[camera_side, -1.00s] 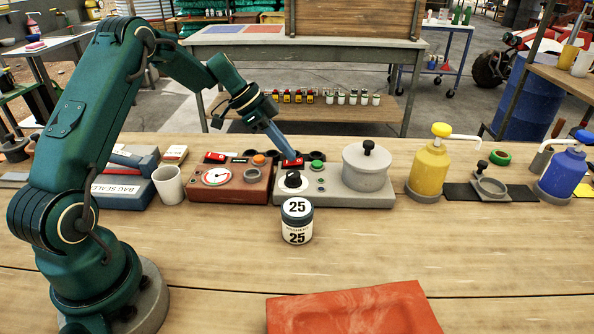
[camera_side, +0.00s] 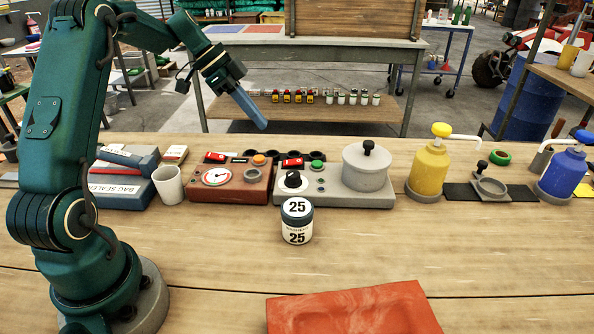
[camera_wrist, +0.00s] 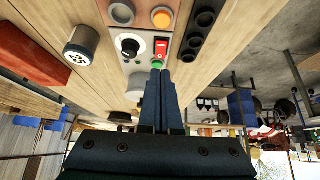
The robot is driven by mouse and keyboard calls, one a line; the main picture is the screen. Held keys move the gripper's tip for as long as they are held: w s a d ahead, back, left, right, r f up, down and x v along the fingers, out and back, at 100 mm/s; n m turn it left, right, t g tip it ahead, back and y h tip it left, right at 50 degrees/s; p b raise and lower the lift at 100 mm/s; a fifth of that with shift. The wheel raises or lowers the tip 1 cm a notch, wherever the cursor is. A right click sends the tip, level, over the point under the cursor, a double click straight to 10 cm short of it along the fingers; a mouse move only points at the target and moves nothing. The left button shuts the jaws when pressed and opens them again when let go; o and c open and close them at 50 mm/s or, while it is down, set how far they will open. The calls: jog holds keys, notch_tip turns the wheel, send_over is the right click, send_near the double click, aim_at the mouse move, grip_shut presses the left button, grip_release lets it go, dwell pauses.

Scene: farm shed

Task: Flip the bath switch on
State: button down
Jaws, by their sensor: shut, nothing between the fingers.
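The grey unit with a lidded pot, apparently the bath (camera_side: 335,197), stands mid-bench. Its red rocker switch (camera_side: 292,163) is at the back left, beside a green button (camera_side: 317,165) and behind a black dial (camera_side: 292,180). The wrist view also shows the red switch (camera_wrist: 161,48), with the green button (camera_wrist: 158,65) near my fingertips in the picture. I cannot tell for sure which way the rocker is set. My gripper (camera_side: 262,124) is shut and empty, raised above the back edge of the bench and apart from the switch.
A red-brown unit (camera_side: 228,195) with a gauge, orange button and another red switch adjoins on the left. A jar marked 25 (camera_side: 297,222) stands in front of the grey unit. A yellow pump bottle (camera_side: 429,168) is at right. The front bench is mostly clear.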

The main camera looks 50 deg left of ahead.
jog(key=shift+s+a+r, duration=0.95)
jog(key=shift+s+a, duration=0.1)
jog(key=s+d+r+m+y, duration=0.1)
jog(key=s+d+r, duration=0.25)
jog(key=d, duration=0.45)
jog(key=s+d+r+m+y, duration=0.1)
jog(key=s+d+r, duration=0.1)
jog(key=d+r, duration=0.5)
jog(key=s+d+f+n+y, duration=0.2)
jog(key=s+d+f+n, duration=0.1)
jog(key=s+f+n, duration=0.6)
jog(key=shift+s+d+f+n+t+y, duration=0.35)
jog(key=shift+s+n, duration=0.65)
jog(key=shift+s, duration=0.9)
